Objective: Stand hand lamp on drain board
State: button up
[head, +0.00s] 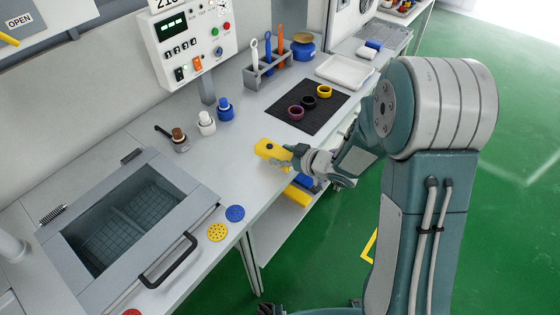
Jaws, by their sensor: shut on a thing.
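My gripper (288,157) is shut on a yellow hand lamp (268,148). The lamp shows as a yellow block with a dark spot on it, lying sideways in the picture near the front edge of the bench. I cannot tell whether it touches the bench top; the gripper hides its right end. A grey ribbed board (388,38), which looks like the drain board, lies at the far end of the bench, well beyond the gripper. A blue and white item sits at its near edge.
A white tray (345,71) and a dark mat (285,116) with several rings lie between the gripper and the ribbed board. A tool rack (267,73), bottles (206,123) and a control box (190,45) stand along the back. An open basin (190,208) is at left.

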jog(key=f, duration=0.1)
jog(key=a+f, duration=0.1)
jog(key=f, duration=0.1)
jog(key=shift+a, duration=0.2)
jog(key=shift+s+a, duration=0.1)
jog(key=shift+a, duration=0.4)
jog(key=shift+d, duration=0.1)
jog(key=o, duration=1)
jog(key=shift+d, duration=0.25)
jog(key=shift+o, duration=0.7)
jog(key=shift+d, duration=0.5)
jog(key=shift+a, duration=0.5)
jog(key=v, duration=1.2)
jog(key=d+r+m+t+h, duration=0.2)
jog(key=d+r+m+h, duration=0.4)
jog(key=d+r+h, duration=0.55)
jog(key=s+a+r+m+g, duration=0.2)
jog(key=s, duration=0.7)
jog(key=s+a+r+m+g, duration=0.2)
jog(key=s+a+r, duration=0.1)
jog(key=s, duration=0.6)
jog(key=shift+s+a+g+y, duration=0.3)
jog(key=shift+g+y, duration=0.05)
jog(key=shift+g, duration=0.05)
